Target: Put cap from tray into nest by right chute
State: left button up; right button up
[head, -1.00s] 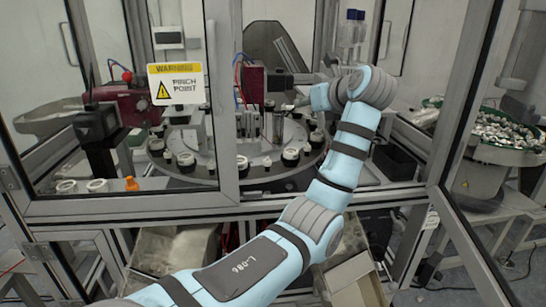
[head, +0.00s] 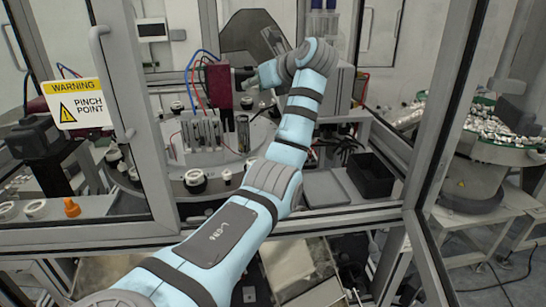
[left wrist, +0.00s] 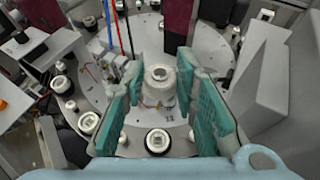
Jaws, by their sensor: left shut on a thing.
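My left gripper (head: 247,92) is over the round dial, beside the dark red block, at the end of my blue arm. In the left wrist view its teal-padded fingers (left wrist: 162,98) stand either side of a pale round cap (left wrist: 160,75), and they are shut on it. In the head view the cap is too small to make out. White ring-shaped parts (head: 36,208) lie on a ledge at the left. Black round nests (head: 195,181) with white tops sit around the dial; one (left wrist: 157,141) is just below the fingers in the left wrist view. My right gripper is not in view.
A dark red block (head: 217,88) with hoses stands close left of the gripper. A black bin (head: 371,176) and the door frame (head: 440,110) lie to the right. A framed door with a warning sign (head: 78,103) is at left.

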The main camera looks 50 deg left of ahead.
pick_arm(q)
jog(key=f, duration=0.4)
jog(key=s+f+p, duration=0.1)
jog(key=f, duration=0.3)
jog(key=s+f, duration=0.1)
jog(key=f, duration=0.4)
jog(key=shift+p, duration=0.4)
jog(key=f, duration=0.2)
jog(key=w+f, duration=0.1)
jog(key=f, duration=0.1)
jog(key=w+f, duration=0.1)
jog(key=f, duration=0.1)
jog(key=shift+d+f+p, duration=0.1)
jog(key=shift+f+p, duration=0.05)
jog(key=shift+p, duration=0.25)
jog(key=shift+f, duration=0.15)
jog(key=shift+s, duration=0.5)
jog(key=shift+f+b, duration=0.45)
jog(key=shift+b, duration=0.25)
jog(key=shift+f, duration=0.1)
jog(key=shift+d, duration=0.15)
jog(key=o, duration=0.6)
jog(key=shift+o, duration=0.2)
jog(key=shift+s, duration=0.1)
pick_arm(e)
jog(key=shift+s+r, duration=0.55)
